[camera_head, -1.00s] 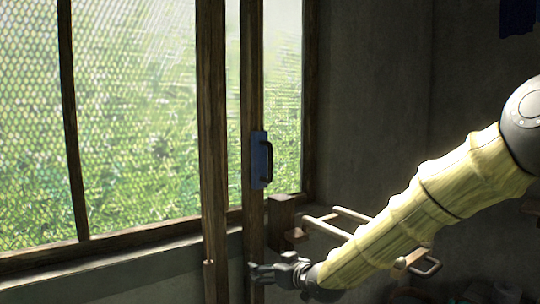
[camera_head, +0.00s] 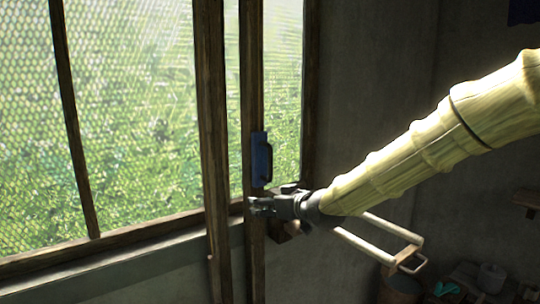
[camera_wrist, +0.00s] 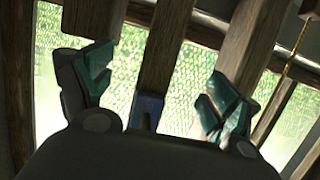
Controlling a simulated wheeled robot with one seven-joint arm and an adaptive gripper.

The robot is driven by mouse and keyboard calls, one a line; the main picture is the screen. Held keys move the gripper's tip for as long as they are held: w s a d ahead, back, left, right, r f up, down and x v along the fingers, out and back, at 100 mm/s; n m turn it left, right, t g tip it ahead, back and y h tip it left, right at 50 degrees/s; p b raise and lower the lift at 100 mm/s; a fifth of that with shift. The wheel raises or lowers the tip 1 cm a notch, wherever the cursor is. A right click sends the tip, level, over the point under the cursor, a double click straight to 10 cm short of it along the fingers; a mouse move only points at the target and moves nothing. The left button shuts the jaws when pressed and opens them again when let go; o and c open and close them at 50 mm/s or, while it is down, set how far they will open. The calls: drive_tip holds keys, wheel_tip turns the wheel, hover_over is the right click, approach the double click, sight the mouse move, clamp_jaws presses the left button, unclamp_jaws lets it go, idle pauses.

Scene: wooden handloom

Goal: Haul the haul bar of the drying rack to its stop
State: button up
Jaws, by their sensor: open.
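A blue plate with a dark bar handle (camera_head: 262,160) is fixed upright on a narrow wooden post in front of the window. My gripper (camera_head: 260,206) is open and empty, just below this plate at the same post. In the wrist view, my gripper (camera_wrist: 156,86) has its teal-padded fingers spread to either side of the post, and the blue plate (camera_wrist: 147,112) shows low between them. The frames do not show which part is the haul bar.
A second wooden post (camera_head: 212,150) stands close to the left of my gripper. The meshed window (camera_head: 130,130) lies behind. A basket, a teal item (camera_head: 446,288) and other dim objects lie at the lower right. The space before the right wall is mostly clear.

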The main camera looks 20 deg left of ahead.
sight(272, 164)
wheel_tip(272, 164, up, 11)
drive_tip(key=p, duration=0.3)
clamp_jaws()
idle(0.6)
